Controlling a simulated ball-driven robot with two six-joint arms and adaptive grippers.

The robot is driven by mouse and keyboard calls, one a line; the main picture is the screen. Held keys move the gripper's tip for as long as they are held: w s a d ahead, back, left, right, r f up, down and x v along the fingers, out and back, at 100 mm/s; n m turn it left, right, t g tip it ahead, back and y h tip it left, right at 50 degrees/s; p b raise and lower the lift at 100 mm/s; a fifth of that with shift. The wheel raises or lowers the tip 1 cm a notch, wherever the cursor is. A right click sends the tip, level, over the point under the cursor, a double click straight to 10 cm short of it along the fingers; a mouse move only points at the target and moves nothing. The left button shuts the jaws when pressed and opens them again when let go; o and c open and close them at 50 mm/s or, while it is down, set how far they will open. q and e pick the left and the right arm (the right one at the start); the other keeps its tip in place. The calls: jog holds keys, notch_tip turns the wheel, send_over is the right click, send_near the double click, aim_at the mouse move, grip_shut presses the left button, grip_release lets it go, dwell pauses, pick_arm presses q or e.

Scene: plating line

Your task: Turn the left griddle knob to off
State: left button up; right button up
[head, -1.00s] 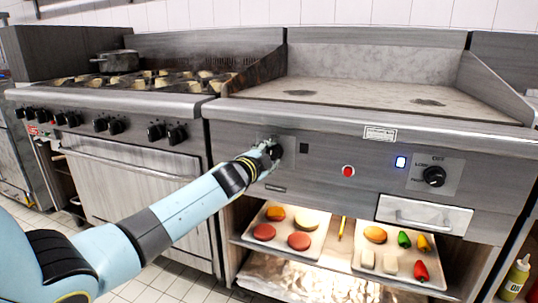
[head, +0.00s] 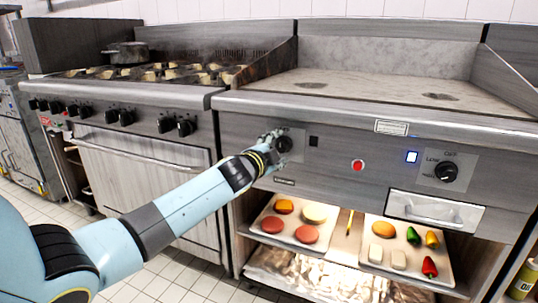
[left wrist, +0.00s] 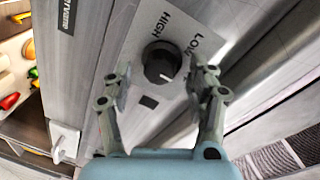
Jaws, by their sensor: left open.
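The left griddle knob (head: 284,144) is a round black dial on a pale plate at the left of the griddle's front panel. In the left wrist view the knob (left wrist: 161,64) shows clearly, with HIGH and LOW printed around it; I cannot see an OFF word there. A small pale mark is on its face. My left gripper (head: 271,143) is at this knob, coming from the left. In the left wrist view my gripper (left wrist: 160,77) is open, one finger on each side of the knob. I cannot tell whether the fingers touch it. My right gripper is out of view.
A red button (head: 358,165) sits between the knobs. A drawer (head: 435,211) sticks out below. Food trays (head: 293,246) lie on the shelf. A burner range (head: 150,100) stands left.

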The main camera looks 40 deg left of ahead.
pick_arm(q)
jog(key=v, duration=1)
jog(key=shift+s, duration=0.35)
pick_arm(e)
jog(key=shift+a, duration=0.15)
